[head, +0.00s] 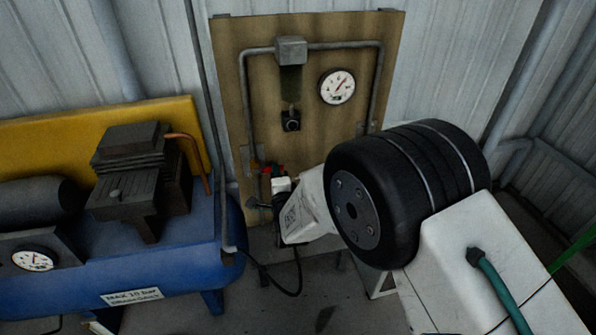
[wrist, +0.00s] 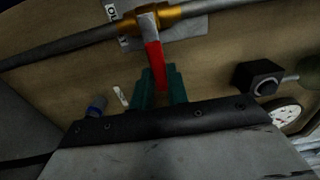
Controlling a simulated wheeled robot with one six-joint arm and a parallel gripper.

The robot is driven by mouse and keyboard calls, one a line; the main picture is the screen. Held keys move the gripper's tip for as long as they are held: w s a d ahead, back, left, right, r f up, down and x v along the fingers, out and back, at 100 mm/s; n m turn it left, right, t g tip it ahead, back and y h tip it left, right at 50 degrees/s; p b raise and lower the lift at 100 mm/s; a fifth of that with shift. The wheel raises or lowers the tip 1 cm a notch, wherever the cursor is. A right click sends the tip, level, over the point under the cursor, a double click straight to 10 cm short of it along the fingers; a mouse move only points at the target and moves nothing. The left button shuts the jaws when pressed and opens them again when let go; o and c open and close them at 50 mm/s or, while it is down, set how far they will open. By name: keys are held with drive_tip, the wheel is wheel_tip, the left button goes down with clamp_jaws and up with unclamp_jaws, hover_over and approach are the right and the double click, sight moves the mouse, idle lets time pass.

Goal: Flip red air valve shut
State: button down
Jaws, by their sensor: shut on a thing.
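The red air valve lever (wrist: 153,55) shows in the wrist view at top centre. It joins a brass valve body (wrist: 172,14) on a grey pipe, and its free end lies between my two teal fingers. My gripper (wrist: 159,85) is shut on the lever. In the head view my gripper (head: 280,184) is at the lower part of the wooden board, and only a little red of the valve lever (head: 266,169) shows beside it. My arm and gripper hide most of the valve there.
The wooden board (head: 240,100) carries pipework, a round gauge (head: 337,86) and a filter unit (head: 291,85) above the valve. A blue compressor tank (head: 130,255) stands at left, with a copper pipe (head: 192,155). A black cable hangs below my gripper.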

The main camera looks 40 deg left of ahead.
drive_tip(key=shift+f, duration=0.15)
idle(0.3)
drive_tip(key=c, duration=1.4)
unclamp_jaws()
drive_tip(key=shift+o, duration=0.2)
drive_tip(key=v, duration=0.7)
drive_tip(key=shift+s+d, duration=0.25)
drive_tip(key=shift+d, duration=0.1)
